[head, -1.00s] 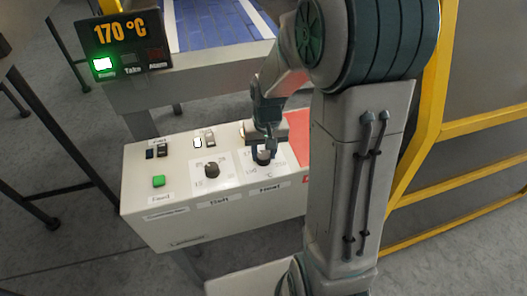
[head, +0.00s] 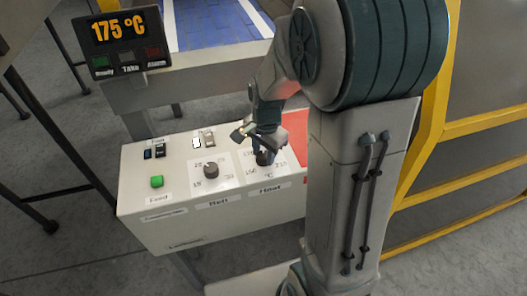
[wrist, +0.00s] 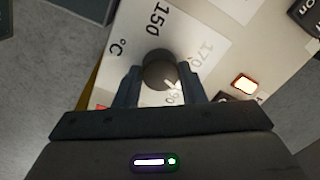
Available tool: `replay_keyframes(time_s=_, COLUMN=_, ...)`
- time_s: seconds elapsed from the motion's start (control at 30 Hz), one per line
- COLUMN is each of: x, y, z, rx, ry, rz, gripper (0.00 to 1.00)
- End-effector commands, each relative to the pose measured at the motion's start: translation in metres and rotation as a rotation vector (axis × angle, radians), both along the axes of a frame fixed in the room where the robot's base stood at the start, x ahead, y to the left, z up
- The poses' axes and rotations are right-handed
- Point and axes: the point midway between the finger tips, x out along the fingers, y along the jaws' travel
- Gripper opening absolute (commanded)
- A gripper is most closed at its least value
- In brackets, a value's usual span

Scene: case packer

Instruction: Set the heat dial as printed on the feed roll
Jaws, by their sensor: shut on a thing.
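The heat dial (head: 264,158) is a dark round knob on the white control box, above the label "Heat". My gripper (head: 262,141) is shut on the heat dial, with one finger on each side of it. In the wrist view, the heat dial (wrist: 159,68) shows between the fingers of my gripper (wrist: 160,86). Its white pointer mark lies on the side between the printed 170 and 190. The display (head: 114,34) reads 175 °C in orange. I cannot make out a feed roll or its print.
The belt dial (head: 211,170) stands left of the heat dial. A green feed button (head: 157,182) and small switches (head: 196,142) are on the same box (head: 180,233). A yellow frame (head: 435,120) stands at the right. A blue belt (head: 212,25) is behind.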

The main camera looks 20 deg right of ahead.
Motion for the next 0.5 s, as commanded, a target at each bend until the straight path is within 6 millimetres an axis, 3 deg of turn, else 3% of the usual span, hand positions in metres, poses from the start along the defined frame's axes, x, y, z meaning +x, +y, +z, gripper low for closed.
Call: replay_keyframes(time_s=0.5, x=0.0004, y=0.0011, z=0.0011, rx=0.001, ry=-0.002, rz=-0.344, gripper=0.14)
